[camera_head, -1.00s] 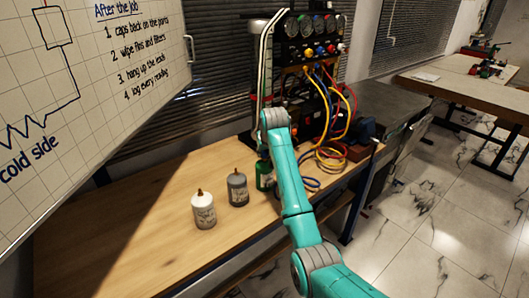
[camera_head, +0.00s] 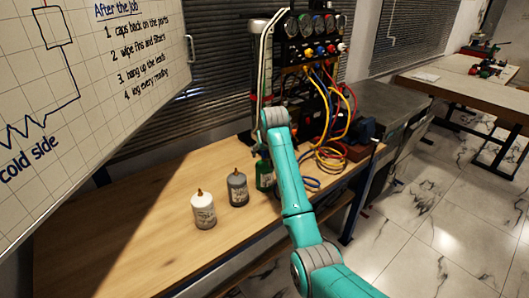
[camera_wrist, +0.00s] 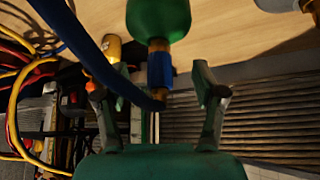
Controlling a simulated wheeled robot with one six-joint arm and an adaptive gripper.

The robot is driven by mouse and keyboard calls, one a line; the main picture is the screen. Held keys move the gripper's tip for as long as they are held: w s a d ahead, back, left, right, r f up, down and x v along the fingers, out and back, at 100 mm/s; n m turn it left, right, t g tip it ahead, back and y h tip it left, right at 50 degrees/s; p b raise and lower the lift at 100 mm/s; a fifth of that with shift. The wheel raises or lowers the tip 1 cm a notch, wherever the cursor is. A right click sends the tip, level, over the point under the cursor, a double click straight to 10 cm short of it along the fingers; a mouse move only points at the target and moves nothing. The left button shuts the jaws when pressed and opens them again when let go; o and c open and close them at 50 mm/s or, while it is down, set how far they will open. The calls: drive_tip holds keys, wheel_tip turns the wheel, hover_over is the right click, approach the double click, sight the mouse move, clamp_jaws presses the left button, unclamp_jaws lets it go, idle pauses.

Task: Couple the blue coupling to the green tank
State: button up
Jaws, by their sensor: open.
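The green tank (camera_head: 264,174) stands on the wooden bench, partly hidden by my arm. In the wrist view the green tank (camera_wrist: 158,18) hangs in from the top edge, with a brass neck. The blue coupling (camera_wrist: 160,70) is at the end of that neck, in line with it, and looks to be touching it. A blue hose (camera_wrist: 85,55) curves in from the left to the coupling's far end. My gripper (camera_wrist: 158,98) is open, one finger on each side of the coupling, with gaps visible. My arm hides the gripper in the head view.
A white bottle (camera_head: 204,211) and a grey bottle (camera_head: 237,188) stand left of the tank. A gauge panel (camera_head: 312,50) with several coloured hoses stands behind; looped yellow and blue hoses (camera_head: 330,157) lie to the right. The bench's left part (camera_head: 120,240) is clear.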

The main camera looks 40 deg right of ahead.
drive_tip(key=v, duration=1.1)
drive_tip(key=shift+s+r, duration=0.15)
drive_tip(key=shift+r, duration=0.15)
drive_tip(key=shift+a, duration=0.1)
